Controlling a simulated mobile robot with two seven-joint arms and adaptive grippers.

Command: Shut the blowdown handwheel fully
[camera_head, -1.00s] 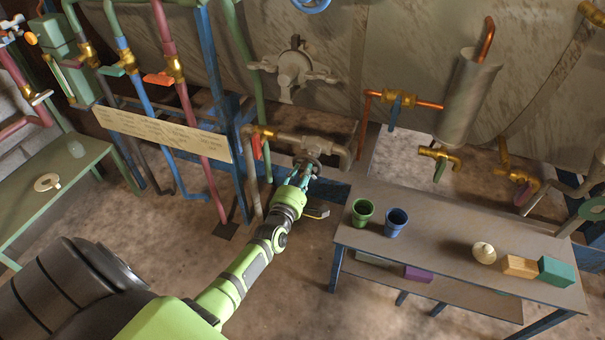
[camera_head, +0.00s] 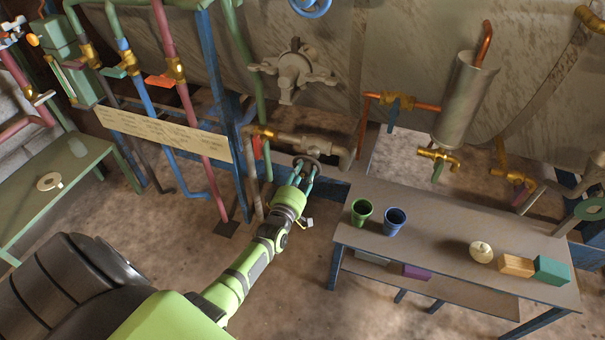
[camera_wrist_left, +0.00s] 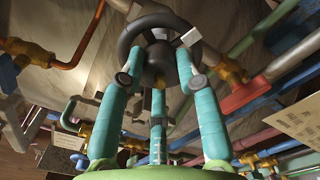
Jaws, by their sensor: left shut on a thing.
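The blowdown handwheel (camera_head: 311,160) is a dark ring on the pipe valve at the middle of the head view. In the left wrist view the dark wheel (camera_wrist_left: 135,30) fills the top centre, with a pale mark on its rim and a dark hub. My left gripper (camera_head: 303,174) reaches up to it from below. Its teal fingers (camera_wrist_left: 160,76) are closed around the wheel's hub side in the wrist view. The fingers and wrist hide part of the valve behind. How far the valve is turned cannot be read. My right gripper is not in view.
A grey-brown bench (camera_head: 440,232) stands to the right, bearing a green cup (camera_head: 361,212), a blue cup (camera_head: 395,222) and blocks. A pale sign board (camera_head: 160,133) and upright pipes stand to the left. Bare floor lies below my left arm.

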